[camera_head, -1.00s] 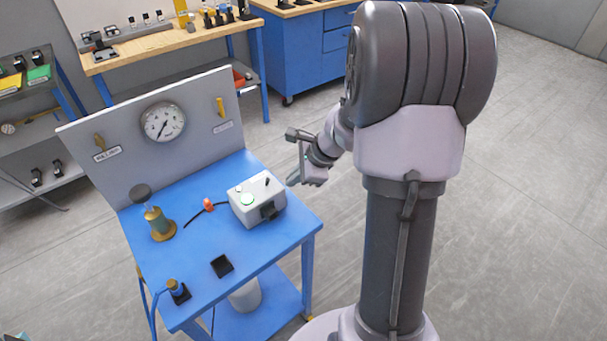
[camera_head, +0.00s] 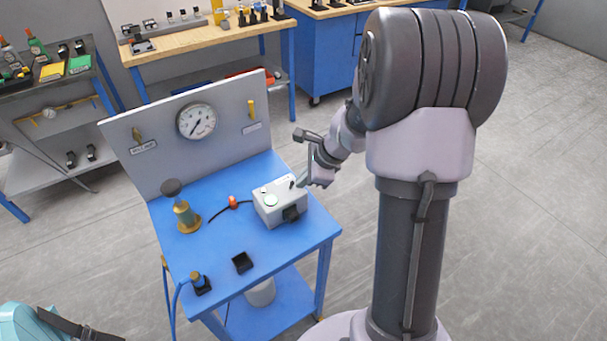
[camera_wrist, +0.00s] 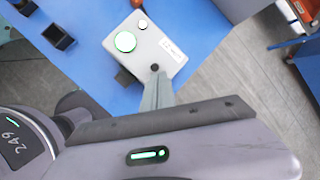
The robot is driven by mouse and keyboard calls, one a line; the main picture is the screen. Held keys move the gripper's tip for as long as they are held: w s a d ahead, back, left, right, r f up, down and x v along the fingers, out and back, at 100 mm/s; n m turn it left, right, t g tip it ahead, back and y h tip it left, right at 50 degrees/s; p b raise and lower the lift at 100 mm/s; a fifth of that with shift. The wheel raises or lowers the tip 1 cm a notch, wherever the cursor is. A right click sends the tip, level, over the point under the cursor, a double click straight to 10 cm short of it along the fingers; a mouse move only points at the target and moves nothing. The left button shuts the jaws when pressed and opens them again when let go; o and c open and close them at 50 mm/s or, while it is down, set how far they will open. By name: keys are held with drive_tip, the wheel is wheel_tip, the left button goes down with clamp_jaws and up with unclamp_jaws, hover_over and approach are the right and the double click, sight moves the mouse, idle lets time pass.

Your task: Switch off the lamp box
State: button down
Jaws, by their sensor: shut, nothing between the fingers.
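The lamp box (camera_head: 267,213) is a light grey box on the blue table. Its round lamp (camera_head: 270,200) looks pale in the head view; in the wrist view the lamp (camera_wrist: 125,41) has a green rim and a whitish centre. A small dark switch (camera_head: 291,184) is at the box's right end; in the wrist view the switch (camera_wrist: 155,68) is just beyond my fingertips. My gripper (camera_head: 302,183) is shut and empty, its tips at that end of the box. The wrist view also shows my gripper (camera_wrist: 156,80). I cannot tell whether it touches the switch.
A panel with a gauge (camera_head: 196,121) stands behind the table (camera_head: 225,225). A brass piece with a dark knob (camera_head: 187,217), an orange item on a cable (camera_head: 233,202) and a small black tray (camera_head: 242,263) are left of the box. Open floor is to the right.

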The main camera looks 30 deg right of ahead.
drive_tip(key=shift+w+r+g+p, duration=0.35)
drive_tip(key=shift+g+p, duration=0.25)
drive_tip(key=shift+p, duration=2.85)
drive_tip(key=g+p, duration=0.1)
drive_tip(key=p, duration=0.3)
drive_tip(key=r+g+p, duration=0.1)
drive_tip(key=p, duration=0.4)
drive_tip(key=shift+w+a+r, duration=0.1)
drive_tip(key=shift+w, duration=0.25)
drive_tip(key=shift+w+g+p, duration=0.15)
drive_tip(key=shift+g+p, duration=0.15)
drive_tip(key=shift+p, duration=0.6)
drive_tip(key=shift+w+f+g+p, duration=0.35)
drive_tip(key=shift+g+p, duration=0.15)
drive_tip(key=shift+p, duration=0.4)
drive_tip(key=shift+w+f, duration=0.25)
drive_tip(key=shift+w, duration=0.1)
drive_tip(key=shift+a, duration=0.1)
drive_tip(key=shift+r, duration=0.15)
drive_tip(key=shift+r, duration=0.7)
